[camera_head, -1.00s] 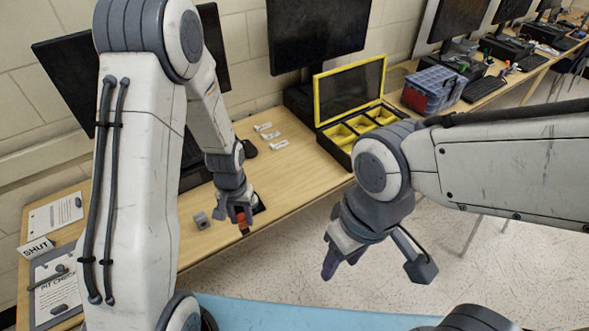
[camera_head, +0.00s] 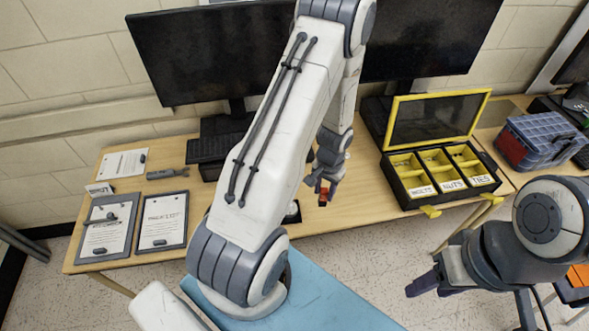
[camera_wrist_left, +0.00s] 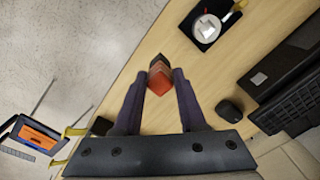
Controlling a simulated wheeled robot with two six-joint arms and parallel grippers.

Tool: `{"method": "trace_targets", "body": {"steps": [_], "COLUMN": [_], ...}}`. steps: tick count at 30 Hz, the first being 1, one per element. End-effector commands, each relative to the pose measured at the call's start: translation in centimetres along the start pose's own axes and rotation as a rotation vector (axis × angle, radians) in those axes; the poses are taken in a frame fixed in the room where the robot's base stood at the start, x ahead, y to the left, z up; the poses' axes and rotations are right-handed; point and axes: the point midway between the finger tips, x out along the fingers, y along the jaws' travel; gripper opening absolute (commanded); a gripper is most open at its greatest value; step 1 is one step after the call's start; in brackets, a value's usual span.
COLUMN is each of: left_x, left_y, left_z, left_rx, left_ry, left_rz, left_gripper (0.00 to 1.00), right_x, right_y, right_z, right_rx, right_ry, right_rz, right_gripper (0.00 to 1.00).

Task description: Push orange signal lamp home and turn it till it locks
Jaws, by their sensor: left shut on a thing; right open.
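My left gripper (camera_head: 325,192) is shut on the orange signal lamp (camera_head: 324,197), held over the front part of the wooden table. In the left wrist view the lamp (camera_wrist_left: 160,76), orange-red with a darker far end, sits between the fingertips of the left gripper (camera_wrist_left: 160,82). A pale round fitting (camera_wrist_left: 206,28) on a black pad lies on the table, apart from the lamp; I cannot tell whether it is the lamp's socket. My right gripper (camera_head: 434,284) is open and empty, in front of the table over the floor.
A black box with yellow compartments (camera_head: 405,193) stands open at the table's right. Monitors (camera_head: 205,55) and a keyboard (camera_head: 208,148) line the back. Clipboards (camera_head: 163,220) lie at the left. A mouse (camera_wrist_left: 229,110) shows in the wrist view.

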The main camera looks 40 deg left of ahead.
Motion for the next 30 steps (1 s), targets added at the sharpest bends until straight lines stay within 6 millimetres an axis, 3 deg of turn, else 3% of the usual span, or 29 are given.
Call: {"method": "trace_targets", "body": {"steps": [1,3,6,11,20,30], "left_x": [-1.2,-0.8,-0.1,1.1,2.9,6.6], "left_y": [-2.2,-4.8,-7.7,-10.2,-10.7,-10.5], "left_z": [0.3,0.7,1.6,2.8,3.1,3.1], "left_rx": [-0.022,-0.039,-0.057,-0.073,-0.076,-0.075], "left_ry": [-0.010,-0.010,-0.009,-0.004,0.000,0.000], "left_rz": [-0.001,0.000,0.008,0.023,0.027,0.027], "left_gripper": [0.00,0.00,0.00,0.00,0.00,0.00], "right_x": [-3.1,-4.9,-6.9,-8.6,-7.5,-3.8], "right_y": [-0.2,-0.4,-0.5,-0.6,-0.5,-0.3], "right_z": [-0.2,-0.3,-0.4,-0.5,-0.4,-0.2], "right_rx": [-0.001,-0.002,-0.004,-0.005,-0.006,-0.004], "right_ry": [0.001,0.001,0.001,0.000,0.000,0.000], "right_rz": [0.000,0.000,0.000,0.000,0.000,0.000], "right_gripper": [0.50,0.50,0.50,0.50,0.50,0.50]}}
